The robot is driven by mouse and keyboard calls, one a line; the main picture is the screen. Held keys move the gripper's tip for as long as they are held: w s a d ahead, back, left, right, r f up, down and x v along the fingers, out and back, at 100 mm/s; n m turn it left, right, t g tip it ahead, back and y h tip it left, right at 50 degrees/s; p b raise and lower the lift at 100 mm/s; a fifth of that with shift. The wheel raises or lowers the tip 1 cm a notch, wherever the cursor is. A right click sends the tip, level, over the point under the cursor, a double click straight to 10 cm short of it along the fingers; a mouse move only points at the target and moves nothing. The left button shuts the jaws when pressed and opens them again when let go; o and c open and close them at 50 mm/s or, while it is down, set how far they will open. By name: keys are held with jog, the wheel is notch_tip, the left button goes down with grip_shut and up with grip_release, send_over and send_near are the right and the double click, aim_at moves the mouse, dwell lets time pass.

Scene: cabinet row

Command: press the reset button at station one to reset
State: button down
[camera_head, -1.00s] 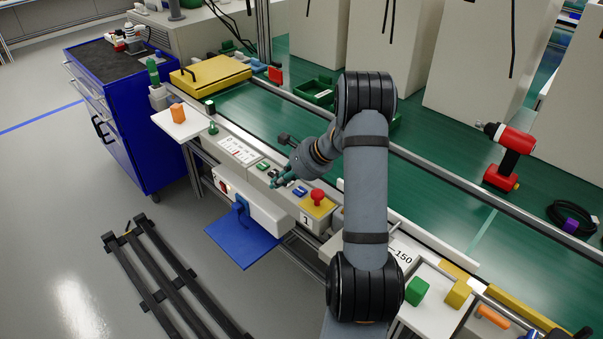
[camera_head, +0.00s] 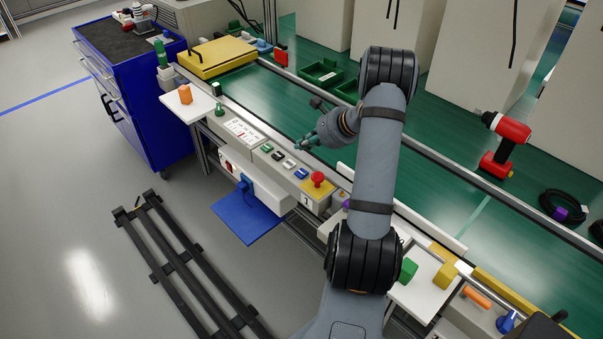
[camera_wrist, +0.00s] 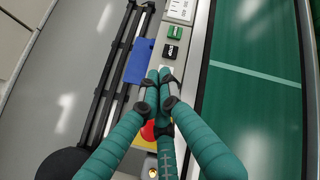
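The station one panel (camera_head: 310,201), marked with a "1", carries a row of buttons: green (camera_head: 267,147), black (camera_head: 278,156), white (camera_head: 289,165) and blue (camera_head: 301,173). A red mushroom knob (camera_head: 317,179) sits on a yellow plate at its right end. The button labels are too small to read. My gripper (camera_head: 301,145) is above and behind the row, apart from it. In the wrist view its teal fingers (camera_wrist: 160,74) are drawn together, with nothing visible between them. They hide the blue button there; the green button (camera_wrist: 175,32) and black button (camera_wrist: 171,50) show beyond the tips.
A metal rail and the green conveyor (camera_head: 290,105) run behind the panel. A blue flap (camera_head: 248,217) hangs in front of it. A white shelf (camera_head: 190,108) with an orange block is to the left. A red drill (camera_head: 505,145) stands on the conveyor at right.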

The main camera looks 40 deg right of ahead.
jog(key=b, duration=0.5)
send_over(303, 174)
notch_tip(303, 174, down, 7)
jog(key=shift+r, duration=0.1)
jog(key=shift+f+b, duration=0.65)
jog(key=shift+f, duration=0.1)
jog(key=shift+f, duration=0.15)
dwell(0.5)
jog(key=shift+f+b, duration=0.3)
jog(key=shift+b, duration=0.3)
jog(key=shift+f+b, duration=0.4)
jog(key=shift+b, duration=0.15)
dwell(0.4)
jog(key=shift+r, duration=0.1)
jog(key=shift+r+p, duration=0.55)
jog(key=shift+r, duration=0.2)
jog(key=shift+r+p, duration=1.8)
jog(key=shift+r, duration=0.75)
